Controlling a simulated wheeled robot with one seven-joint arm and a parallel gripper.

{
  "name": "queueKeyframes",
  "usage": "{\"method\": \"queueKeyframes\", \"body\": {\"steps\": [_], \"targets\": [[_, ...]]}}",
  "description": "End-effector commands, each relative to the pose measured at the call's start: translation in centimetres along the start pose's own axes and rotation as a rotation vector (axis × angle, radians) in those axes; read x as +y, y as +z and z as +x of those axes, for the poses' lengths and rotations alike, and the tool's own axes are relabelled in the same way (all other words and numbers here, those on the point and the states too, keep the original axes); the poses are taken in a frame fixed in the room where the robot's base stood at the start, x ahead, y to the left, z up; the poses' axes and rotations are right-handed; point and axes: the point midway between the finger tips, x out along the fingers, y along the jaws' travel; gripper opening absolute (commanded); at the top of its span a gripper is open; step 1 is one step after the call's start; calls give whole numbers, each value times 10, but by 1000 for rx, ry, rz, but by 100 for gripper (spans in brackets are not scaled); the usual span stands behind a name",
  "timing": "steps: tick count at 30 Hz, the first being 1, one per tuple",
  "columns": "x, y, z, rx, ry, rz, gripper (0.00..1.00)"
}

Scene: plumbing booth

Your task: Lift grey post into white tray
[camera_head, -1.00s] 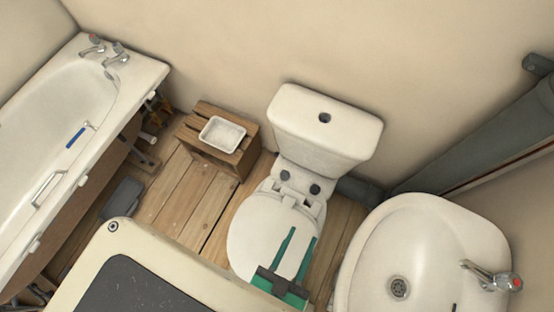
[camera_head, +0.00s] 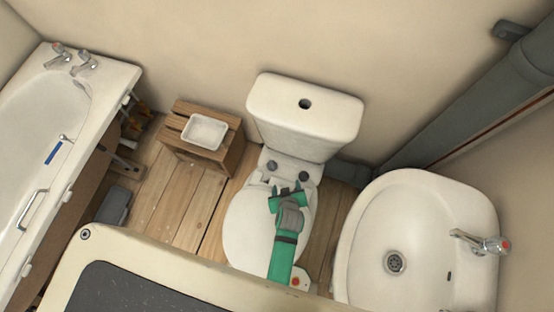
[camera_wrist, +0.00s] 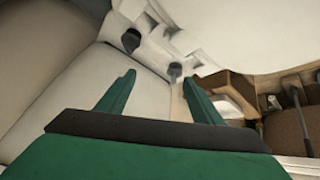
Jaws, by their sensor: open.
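Two short dark-grey posts stand at the back of the toilet seat, a left one (camera_head: 272,166) and a right one (camera_head: 303,177). I cannot tell which one the task names. They also show in the wrist view, one at upper left (camera_wrist: 131,41) and one nearer the middle (camera_wrist: 175,71). The white tray (camera_head: 205,131) lies on a wooden stand left of the toilet and looks empty. My green gripper (camera_head: 287,189) is open over the seat, just in front of the posts. In the wrist view nothing is between its fingers (camera_wrist: 158,78).
The wooden stand (camera_head: 224,158) is beside the toilet cistern (camera_head: 305,122). A washbasin (camera_head: 420,220) is at right, a bathtub (camera_head: 40,120) at left. A grey box (camera_head: 114,206) is on the floor near the bath. Bare floorboards lie between bath and toilet.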

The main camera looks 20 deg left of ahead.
Motion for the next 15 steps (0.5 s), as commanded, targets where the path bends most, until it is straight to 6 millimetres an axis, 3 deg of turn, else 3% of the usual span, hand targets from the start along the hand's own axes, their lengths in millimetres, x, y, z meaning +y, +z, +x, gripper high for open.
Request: {"method": "queueKeyframes", "body": {"steps": [1, 6, 15], "targets": [[0, -12, 16, -23, -33, -31, 60], [-6, -40, 54, -113, -157, -134, 60], [-16, -76, 77, -196, -302, -253, 60]]}}
